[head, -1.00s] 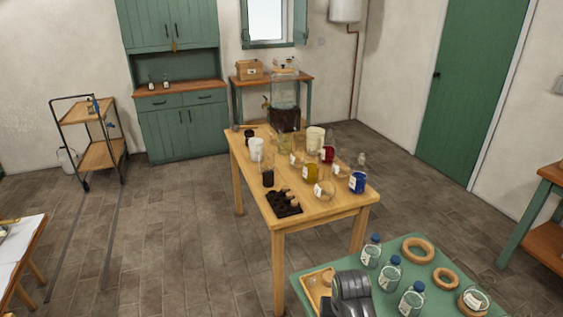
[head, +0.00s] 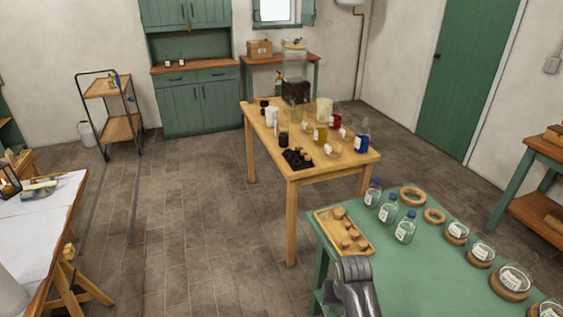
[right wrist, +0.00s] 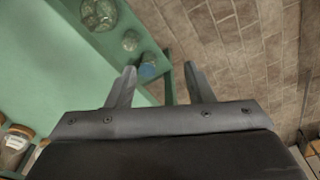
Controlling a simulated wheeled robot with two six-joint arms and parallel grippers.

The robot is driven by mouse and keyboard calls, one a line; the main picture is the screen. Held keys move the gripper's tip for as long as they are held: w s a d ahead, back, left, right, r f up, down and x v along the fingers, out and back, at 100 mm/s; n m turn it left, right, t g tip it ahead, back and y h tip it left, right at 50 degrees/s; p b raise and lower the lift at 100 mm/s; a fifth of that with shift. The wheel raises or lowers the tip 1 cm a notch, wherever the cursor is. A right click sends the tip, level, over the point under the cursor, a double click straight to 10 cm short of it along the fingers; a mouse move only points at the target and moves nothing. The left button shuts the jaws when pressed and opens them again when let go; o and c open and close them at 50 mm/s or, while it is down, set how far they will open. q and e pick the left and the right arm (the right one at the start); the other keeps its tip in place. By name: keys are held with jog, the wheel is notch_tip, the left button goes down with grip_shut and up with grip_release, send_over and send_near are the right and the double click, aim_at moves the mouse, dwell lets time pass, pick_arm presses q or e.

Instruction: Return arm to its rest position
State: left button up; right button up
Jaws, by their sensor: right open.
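My right arm (head: 355,285) shows at the bottom of the head view, in front of the near left corner of the green table (head: 450,265). In the right wrist view my right gripper (right wrist: 160,82) has its two fingers well apart, with nothing between them. Past the fingers are the green table's edge and the brick-patterned floor (right wrist: 240,50). My left gripper is not in view.
The green table holds a wooden tray (head: 325,222) with small round pieces, blue-capped bottles (head: 405,228), cork rings (head: 412,196) and several jars. A wooden table (head: 300,172) with vessels stands behind. A white-topped table (head: 40,230) is at left. Floor between is clear.

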jog(key=s+d+f+b, duration=0.2)
jog(key=s+f, duration=0.2)
jog(key=f, duration=0.5)
jog(key=s+d+f+b, duration=0.1)
jog(key=s+d+f, duration=0.25)
jog(key=f, duration=0.55)
jog(key=s+d+f+b, duration=0.1)
jog(key=s+f+b, duration=0.1)
jog(key=s+f, duration=0.5)
pick_arm(q)
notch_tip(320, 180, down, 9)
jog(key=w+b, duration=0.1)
jog(key=b, duration=0.3)
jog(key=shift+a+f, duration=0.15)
pick_arm(e)
jog(key=s+d+f, duration=0.4)
jog(key=s+f, duration=0.5)
jog(key=s, duration=0.4)
jog(key=s+d+f+n, duration=0.1)
jog(key=s+d+f, duration=0.4)
jog(key=s+f, duration=0.5)
jog(key=s, duration=0.4)
jog(key=shift+h, duration=0.4)
